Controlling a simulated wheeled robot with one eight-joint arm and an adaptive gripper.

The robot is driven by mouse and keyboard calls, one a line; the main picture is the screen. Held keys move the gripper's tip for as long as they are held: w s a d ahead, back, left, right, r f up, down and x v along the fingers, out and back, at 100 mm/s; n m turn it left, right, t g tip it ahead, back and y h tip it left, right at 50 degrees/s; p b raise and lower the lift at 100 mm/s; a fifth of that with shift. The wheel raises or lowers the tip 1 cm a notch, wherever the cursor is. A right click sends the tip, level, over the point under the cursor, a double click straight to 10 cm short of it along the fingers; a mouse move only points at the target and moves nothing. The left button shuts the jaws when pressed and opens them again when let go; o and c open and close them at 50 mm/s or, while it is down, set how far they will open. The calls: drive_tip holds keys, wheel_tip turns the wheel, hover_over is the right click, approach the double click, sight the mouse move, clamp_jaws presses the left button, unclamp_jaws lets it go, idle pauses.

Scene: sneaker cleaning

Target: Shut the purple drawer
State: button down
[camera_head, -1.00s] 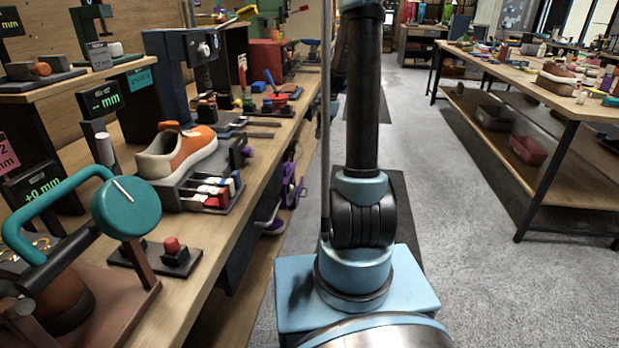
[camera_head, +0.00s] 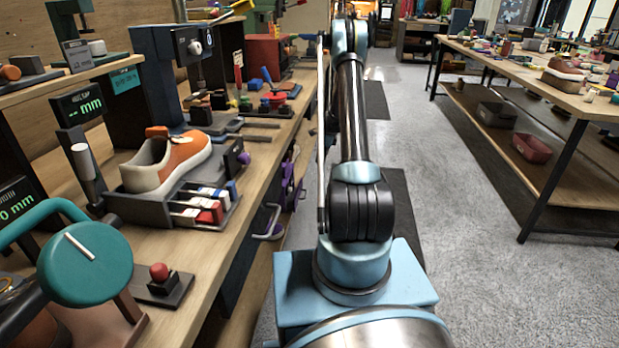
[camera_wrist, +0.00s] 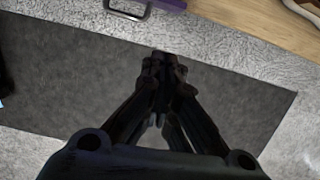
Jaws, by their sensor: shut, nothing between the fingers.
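The purple drawer (camera_wrist: 172,4) shows only as a purple strip at the top edge of the wrist view, with a metal bar handle (camera_wrist: 129,14) beside it. In the head view, a pale bar handle with purple behind it (camera_head: 270,222) stands out from under the bench edge, left of my arm. Most of the drawer is hidden, so how far it is open is hard to tell. My gripper (camera_wrist: 164,62) is shut and empty, over the dark floor mat and apart from the handle. It is not visible in the head view.
The wooden bench (camera_head: 225,232) runs along the left, with an orange sneaker (camera_head: 178,160) on a dark stand. More purple parts (camera_head: 289,178) show under the bench farther back. Grey floor (camera_head: 450,215) is clear right of my arm, before another table (camera_head: 510,68).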

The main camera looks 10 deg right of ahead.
drive_tip(key=w+a+f, duration=0.1)
drive_tip(key=a+f, duration=0.2)
drive_tip(key=f, duration=0.3)
drive_tip(key=w+a+f, duration=0.2)
drive_tip(key=a+f, duration=0.1)
drive_tip(key=f, duration=0.3)
drive_tip(key=shift+w+m, duration=0.25)
drive_tip(key=shift+m, duration=0.05)
drive_tip(key=shift+f, duration=0.1)
drive_tip(key=shift+d, duration=0.15)
